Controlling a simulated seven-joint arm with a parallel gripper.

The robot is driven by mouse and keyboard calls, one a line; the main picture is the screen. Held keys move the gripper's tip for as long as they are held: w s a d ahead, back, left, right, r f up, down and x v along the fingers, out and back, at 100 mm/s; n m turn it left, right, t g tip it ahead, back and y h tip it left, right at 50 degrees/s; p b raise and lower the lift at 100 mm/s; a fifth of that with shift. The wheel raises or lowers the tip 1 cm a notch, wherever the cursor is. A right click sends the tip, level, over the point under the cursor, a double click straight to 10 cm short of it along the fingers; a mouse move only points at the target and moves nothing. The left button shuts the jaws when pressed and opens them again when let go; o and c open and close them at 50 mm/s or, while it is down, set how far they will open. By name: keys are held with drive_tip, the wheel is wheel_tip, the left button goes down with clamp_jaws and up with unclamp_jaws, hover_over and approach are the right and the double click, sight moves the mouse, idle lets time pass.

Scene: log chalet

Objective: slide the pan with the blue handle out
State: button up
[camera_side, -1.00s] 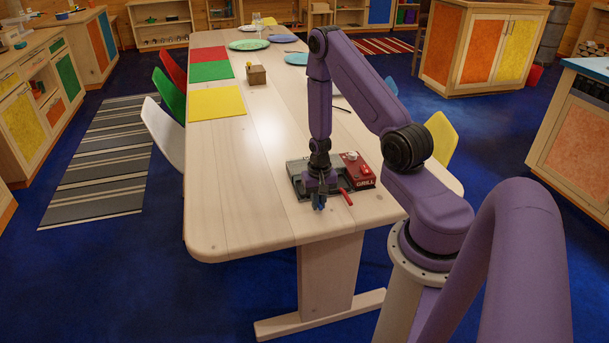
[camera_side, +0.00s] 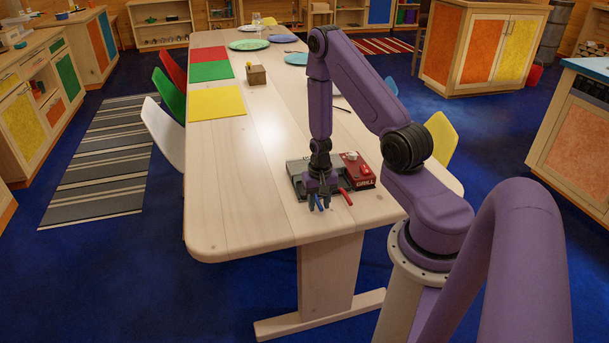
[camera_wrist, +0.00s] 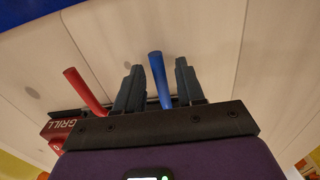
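The grill (camera_side: 357,172) stands near the front end of the table, with a red panel on its right and a grey body. The blue handle (camera_wrist: 160,80) sticks out from it; in the wrist view it lies between my two fingers. My gripper (camera_wrist: 158,86) is open, one finger on each side of the blue handle, with a visible gap on the right and a smaller one on the left. In the side view my gripper (camera_side: 319,201) is at the grill's front. The pan itself is hidden.
A red handle (camera_side: 346,197) sticks out of the grill, right of my gripper in the side view. It also shows left of my fingers in the wrist view (camera_wrist: 85,90). The table (camera_side: 240,225) is bare in front and to the left of the grill.

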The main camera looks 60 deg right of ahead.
drive_tip(key=shift+r, duration=2.95)
drive_tip(key=shift+w+a+r, duration=0.2)
drive_tip(key=shift+a+r, duration=0.05)
drive_tip(key=shift+a, duration=0.05)
drive_tip(key=a+r+n, duration=0.5)
drive_tip(key=a+r, duration=0.1)
drive_tip(key=a, duration=0.3)
drive_tip(key=a+r+n, duration=0.5)
drive_tip(key=a+r, duration=0.1)
drive_tip(key=a, duration=0.2)
drive_tip(key=s+a+r+n, duration=0.4)
drive_tip(key=s+n, duration=0.2)
drive_tip(key=s, duration=0.2)
drive_tip(key=s+a+r+n, duration=0.4)
drive_tip(key=s+r+n, duration=0.1)
drive_tip(key=s, duration=0.4)
drive_tip(key=shift+s+a+r+n, duration=0.15)
drive_tip(key=shift+s+r+n, duration=0.15)
drive_tip(key=shift+n, duration=0.1)
